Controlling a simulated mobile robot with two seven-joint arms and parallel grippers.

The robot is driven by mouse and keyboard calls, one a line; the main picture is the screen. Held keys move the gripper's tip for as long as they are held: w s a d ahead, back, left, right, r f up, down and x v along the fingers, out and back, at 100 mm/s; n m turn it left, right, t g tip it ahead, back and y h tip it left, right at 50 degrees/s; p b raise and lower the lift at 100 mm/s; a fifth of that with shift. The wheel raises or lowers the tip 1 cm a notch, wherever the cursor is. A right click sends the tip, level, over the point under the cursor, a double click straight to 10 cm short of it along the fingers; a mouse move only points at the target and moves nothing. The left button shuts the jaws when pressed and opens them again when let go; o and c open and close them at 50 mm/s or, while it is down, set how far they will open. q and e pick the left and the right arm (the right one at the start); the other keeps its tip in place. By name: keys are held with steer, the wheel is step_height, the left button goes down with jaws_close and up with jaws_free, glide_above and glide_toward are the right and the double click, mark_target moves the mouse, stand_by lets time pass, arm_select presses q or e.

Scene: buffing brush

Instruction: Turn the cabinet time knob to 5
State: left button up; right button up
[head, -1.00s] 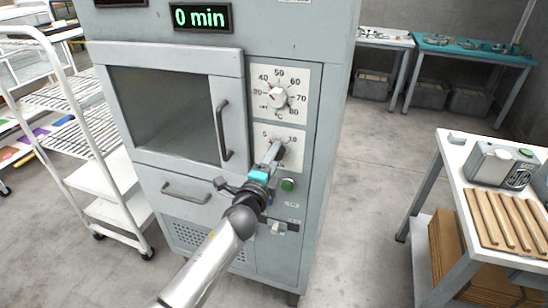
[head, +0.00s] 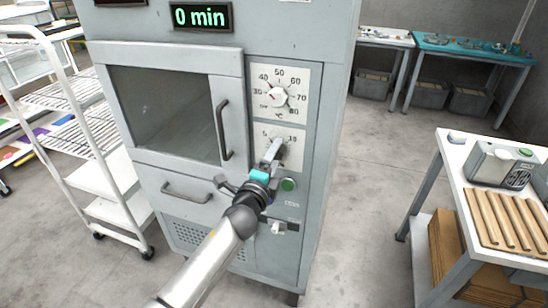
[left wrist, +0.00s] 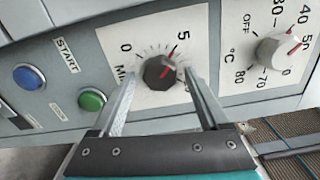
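The time knob is a dark, many-sided knob (left wrist: 159,72) with a red mark on a white dial plate in the left wrist view. Its mark points up and right, close to the direction of the 5. In the head view the white time dial plate (head: 296,158) is on the cabinet's right panel, and my gripper partly covers the knob. My left gripper (left wrist: 158,80) is open, with one finger on each side of the knob and visible gaps between. It also shows at the dial in the head view (head: 273,152). My right gripper is out of view.
The cabinet display (head: 201,16) reads 0 min. A temperature knob (head: 278,96) sits above the time dial. A green button (head: 288,184) is just below; a blue button (left wrist: 28,76) is beside it. A door handle (head: 224,130) stands out left of the dials.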

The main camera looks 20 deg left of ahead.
arm_select(q)
steer(key=shift+s, duration=0.15)
steer(key=s, duration=1.5)
steer(key=shift+a, duration=0.25)
steer(key=s+a+f+n+g, duration=0.1)
steer(key=s+f+n+g, duration=0.25)
steer(key=f, duration=0.75)
steer(key=s+f+n+g+b, duration=0.15)
steer(key=s+f, duration=0.25)
steer(key=f, duration=0.7)
steer(key=s+a+f+n+g, duration=0.1)
steer(key=s+f+n+g, duration=0.3)
steer(key=f, duration=0.8)
steer(key=s+f+n+g, duration=0.2)
steer(key=s+f, duration=0.3)
steer(key=s, duration=0.4)
steer(key=s+f+n+g, duration=0.3)
steer(key=s+f, duration=0.3)
steer(key=s, duration=0.3)
steer(key=s+f+n+g+b, duration=0.1)
steer(key=s+f+n+g, duration=0.2)
steer(key=s, duration=0.7)
step_height(320, 180, down, 3)
steer(key=shift+d+r+y, duration=0.2)
steer(key=shift+d+y, duration=0.05)
steer(key=shift+y, duration=0.05)
